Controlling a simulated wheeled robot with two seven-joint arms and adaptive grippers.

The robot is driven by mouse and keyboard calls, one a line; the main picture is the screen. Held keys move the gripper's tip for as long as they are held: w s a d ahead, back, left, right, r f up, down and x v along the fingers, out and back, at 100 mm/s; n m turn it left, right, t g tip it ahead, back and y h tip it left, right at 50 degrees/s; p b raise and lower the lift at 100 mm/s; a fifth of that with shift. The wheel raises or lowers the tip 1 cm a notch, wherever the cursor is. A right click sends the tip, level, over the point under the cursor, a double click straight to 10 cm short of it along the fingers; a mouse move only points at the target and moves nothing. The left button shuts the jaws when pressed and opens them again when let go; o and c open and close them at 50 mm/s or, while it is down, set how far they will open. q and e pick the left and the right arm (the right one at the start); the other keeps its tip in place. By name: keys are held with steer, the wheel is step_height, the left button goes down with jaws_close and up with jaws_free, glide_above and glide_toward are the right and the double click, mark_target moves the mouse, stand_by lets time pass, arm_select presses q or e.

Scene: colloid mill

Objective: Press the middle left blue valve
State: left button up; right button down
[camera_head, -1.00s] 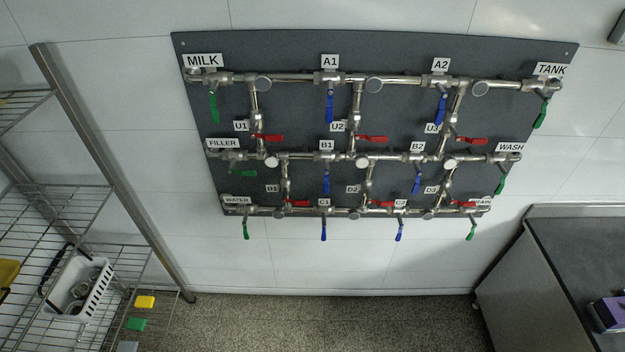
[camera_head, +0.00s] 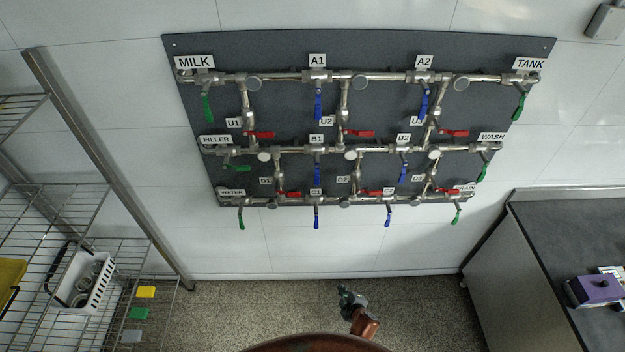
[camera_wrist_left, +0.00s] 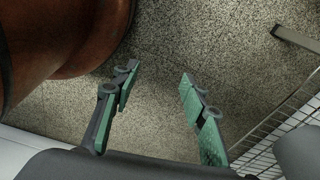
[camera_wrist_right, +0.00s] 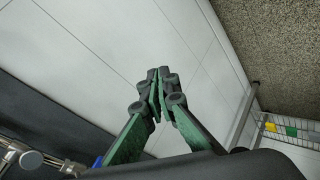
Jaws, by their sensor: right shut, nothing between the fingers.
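The middle left blue valve, B1 (camera_head: 317,175), is in the middle row of the dark wall panel (camera_head: 280,52). Its blue handle hangs straight down below the B1 label. My right gripper (camera_head: 343,290) is low in the head view, over the floor, below the panel in the picture and apart from the valve. In the right wrist view its green-padded fingers (camera_wrist_right: 158,76) are shut with nothing between them. My left gripper (camera_wrist_left: 160,78) shows only in the left wrist view, open and empty above the speckled floor.
Other blue, red and green handles surround B1, with the blue B2 handle (camera_head: 403,173) to its right. A wire shelf (camera_head: 50,230) with a white basket (camera_head: 98,290) stands left. A dark-topped counter (camera_head: 570,235) with a purple box (camera_head: 598,290) stands right. Floor between is clear.

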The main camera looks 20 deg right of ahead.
steer(key=w+a+r+n+t+p, duration=0.1)
steer(key=w+r, duration=0.2)
steer(key=r, duration=0.3)
steer(key=w+a+r+n+t, duration=0.1)
steer(key=w+a+r, duration=0.15)
steer(key=r, duration=0.35)
steer(key=n+t+y+p, duration=0.1)
steer(key=n+t+p, duration=0.2)
steer(key=n+t, duration=0.25)
glide_toward(317, 180)
steer(key=a, duration=0.6)
arm_select(q)
step_height(317, 180, up, 6)
steer(key=s+p, duration=0.1)
steer(key=shift+s, duration=0.4)
arm_select(e)
steer(key=w+d, duration=0.3)
steer(key=w, duration=0.5)
steer(key=shift+w+d+f+t, duration=0.25)
steer(key=shift+w+f+t, duration=0.1)
steer(key=shift+f, duration=0.1)
arm_select(q)
steer(key=shift+f, duration=0.1)
arm_select(e)
steer(key=shift+m, duration=0.25)
steer(key=shift+d, duration=0.1)
